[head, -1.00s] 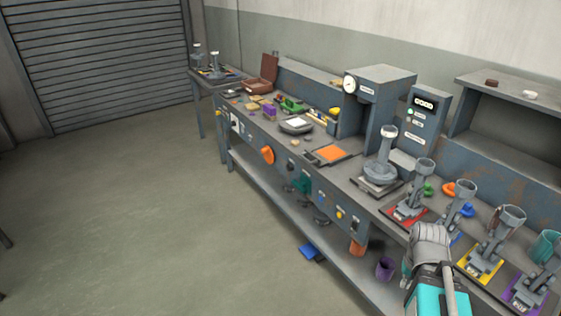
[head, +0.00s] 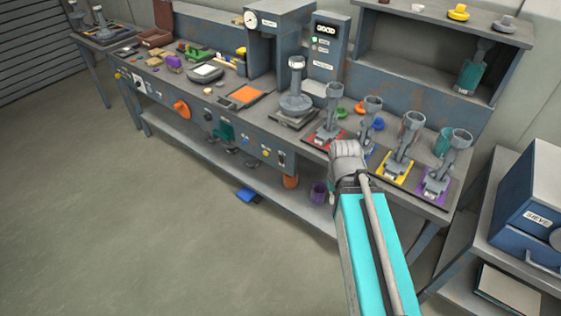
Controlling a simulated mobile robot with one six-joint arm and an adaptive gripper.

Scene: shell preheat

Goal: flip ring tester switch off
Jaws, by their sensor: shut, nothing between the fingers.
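My gripper (head: 347,153) is seen from behind at the front edge of the bench, below the red pad. It is shut and empty, and its fingertips are mostly hidden by its own body. The bench's front panel carries several small controls. One is a dark switch plate (head: 281,159) just left of my gripper, beside a yellow button (head: 266,154). No label reading ring tester is legible, so I cannot tell which switch belongs to it or its position. My gripper appears apart from the switch plate.
Grey stands on red, yellow (head: 386,172) and purple (head: 424,188) pads line the bench's right end. A gauge press (head: 275,30) and display tower (head: 327,50) stand behind. A blue box marked SIEVE (head: 530,205) is at right.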

